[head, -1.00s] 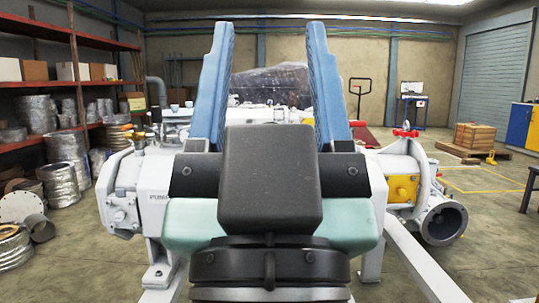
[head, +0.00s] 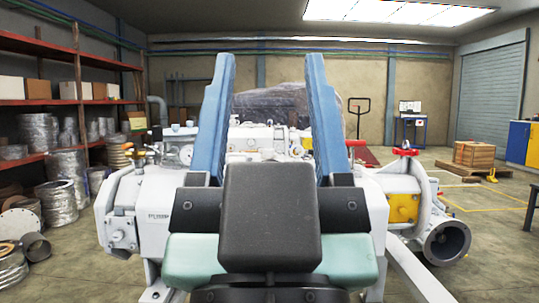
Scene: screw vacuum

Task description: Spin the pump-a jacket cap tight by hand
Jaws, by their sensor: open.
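My gripper (head: 269,62) fills the middle of the head view, seen from behind, with its two blue fingers upright and wide apart. It is open, and nothing shows held between the fingers. The white pump machine (head: 152,212) stands in front of me, partly hidden behind my gripper and wrist. Lettering on its left housing is too small to read in full. White machine parts (head: 262,138) show between the fingers. I cannot pick out the jacket cap; it may be hidden or too small.
A pipe flange opening (head: 447,241) and a red-handled valve (head: 405,152) are at the machine's right. Shelves (head: 60,103) with boxes and wrapped rolls (head: 60,188) line the left. A wooden crate (head: 473,153) stands at the back right. Floor at right is mostly clear.

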